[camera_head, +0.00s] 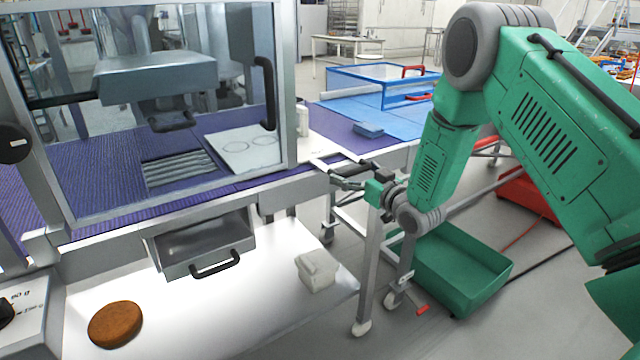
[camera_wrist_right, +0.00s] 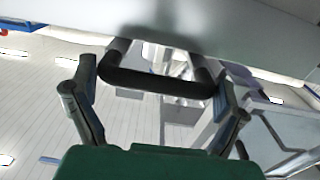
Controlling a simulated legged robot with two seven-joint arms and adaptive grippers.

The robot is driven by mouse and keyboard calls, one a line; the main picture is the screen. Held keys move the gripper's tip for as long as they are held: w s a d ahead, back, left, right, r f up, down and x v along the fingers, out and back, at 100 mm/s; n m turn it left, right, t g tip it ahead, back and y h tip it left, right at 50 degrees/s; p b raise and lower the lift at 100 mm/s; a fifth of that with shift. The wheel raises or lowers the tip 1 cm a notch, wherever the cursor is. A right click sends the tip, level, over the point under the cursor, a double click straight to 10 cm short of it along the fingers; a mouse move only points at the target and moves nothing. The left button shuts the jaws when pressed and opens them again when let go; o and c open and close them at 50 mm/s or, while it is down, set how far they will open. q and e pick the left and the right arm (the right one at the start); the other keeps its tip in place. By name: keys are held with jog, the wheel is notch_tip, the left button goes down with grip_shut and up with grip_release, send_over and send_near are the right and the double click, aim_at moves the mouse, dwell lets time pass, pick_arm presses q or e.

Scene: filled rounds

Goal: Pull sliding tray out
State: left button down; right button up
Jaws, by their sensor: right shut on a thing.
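The sliding tray (camera_head: 320,148) is a pale flat piece that sticks out at the right side of the machine, just above the purple mat. A white plate with two round outlines (camera_head: 245,150) shows through the machine's clear front. My right gripper (camera_head: 345,180) is at the outer end of the tray. In the head view the handle is mostly hidden by the gripper. My left gripper is not in view.
A metal drawer with a black handle (camera_head: 215,265) hangs under the machine. Below are a brown round item (camera_head: 115,325) and a white block (camera_head: 317,270). A green bin (camera_head: 460,275) stands on the floor at right. A blue-framed clear box (camera_head: 380,85) is behind.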

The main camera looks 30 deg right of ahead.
jog(key=d, duration=1.1)
jog(key=shift+w+d+r, duration=0.3)
jog(key=shift+w+d, duration=0.05)
jog(key=shift+d, duration=0.05)
jog(key=o, duration=1.4)
jog(key=shift+w, duration=0.1)
jog(key=shift+c, duration=0.2)
jog(key=s, duration=1.1)
jog(key=shift+s+d+f, duration=0.35)
jog(key=shift+s+f, duration=0.05)
